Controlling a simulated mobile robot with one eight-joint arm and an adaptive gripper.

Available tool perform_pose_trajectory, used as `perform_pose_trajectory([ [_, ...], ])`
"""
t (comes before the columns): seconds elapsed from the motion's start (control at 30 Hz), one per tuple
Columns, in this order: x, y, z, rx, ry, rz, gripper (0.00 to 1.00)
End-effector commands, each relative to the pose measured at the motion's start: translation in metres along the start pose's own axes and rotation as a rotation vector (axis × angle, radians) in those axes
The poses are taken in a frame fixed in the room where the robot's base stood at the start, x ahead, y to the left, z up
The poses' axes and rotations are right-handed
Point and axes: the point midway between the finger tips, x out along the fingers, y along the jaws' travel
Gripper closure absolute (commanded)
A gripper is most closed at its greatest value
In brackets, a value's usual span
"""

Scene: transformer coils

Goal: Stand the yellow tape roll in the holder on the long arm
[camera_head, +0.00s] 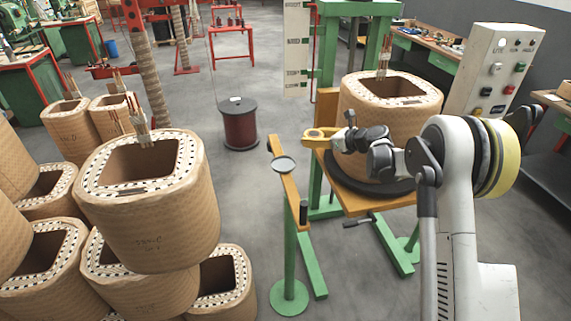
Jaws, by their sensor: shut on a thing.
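My gripper (345,136) is in the middle of the head view, reaching left from the arm. It is shut on the yellow tape roll (318,133), which sticks out to its left, seen nearly edge-on and lying about flat. The long arm (291,193) is a narrow orange-yellow bar on a green post, below and left of the roll. It carries a round grey disc (284,164) near its far end and a dark upright cylinder (303,211) near its near end. I cannot tell which of these is the holder. The roll appears apart from the long arm.
A large wrapped coil (390,105) stands on a dark round turntable behind my gripper. A control box (492,75) is at right. Several wrapped coils crowd the left, one large (160,220) in front. A dark red spool (239,125) stands on open floor.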

Motion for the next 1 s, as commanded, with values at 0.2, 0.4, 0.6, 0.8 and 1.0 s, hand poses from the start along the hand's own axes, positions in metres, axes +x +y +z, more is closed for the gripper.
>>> perform_pose_trajectory([
  [0.2, 0.05, 0.032, -0.016, -0.002, 0.0, 0.006, 0.71],
  [0.4, 0.092, 0.057, -0.027, -0.001, 0.0, 0.003, 0.71],
  [0.6, 0.107, 0.067, -0.029, 0.0, 0.0, 0.0, 0.71],
  [0.8, 0.117, 0.067, -0.052, 0.0, 0.0, 0.0, 0.71],
  [1.0, 0.122, 0.067, -0.066, 0.0, 0.0, 0.0, 0.71],
])
